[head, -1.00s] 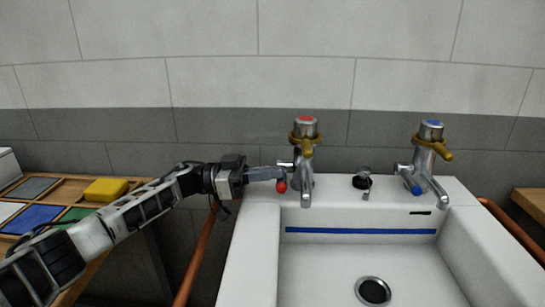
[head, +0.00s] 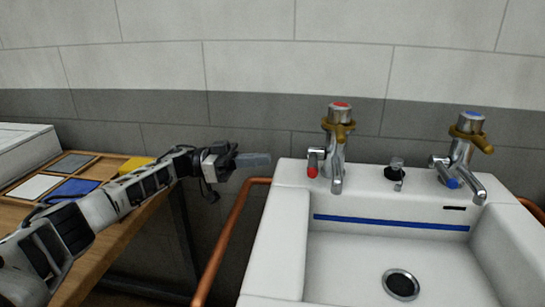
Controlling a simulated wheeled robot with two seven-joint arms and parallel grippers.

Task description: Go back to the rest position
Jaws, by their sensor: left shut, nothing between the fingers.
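My left gripper (head: 254,160) is shut and empty. It is in the air to the left of the sink, apart from the taps, with its fingers pointing right. The red-marked tap (head: 337,150) stands at the sink's back left, with a brass collar and a small red-ended lever (head: 313,163) at its side. The blue-marked tap (head: 462,155) stands at the back right. My right gripper is not in view.
The white sink (head: 272,245) has a blue stripe and a drain (head: 401,284). A copper pipe (head: 224,243) runs along its left side. A wooden bench (head: 118,238) with coloured panels and a yellow block (head: 136,164) lies at left, under my left arm. The tiled wall (head: 300,70) is behind.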

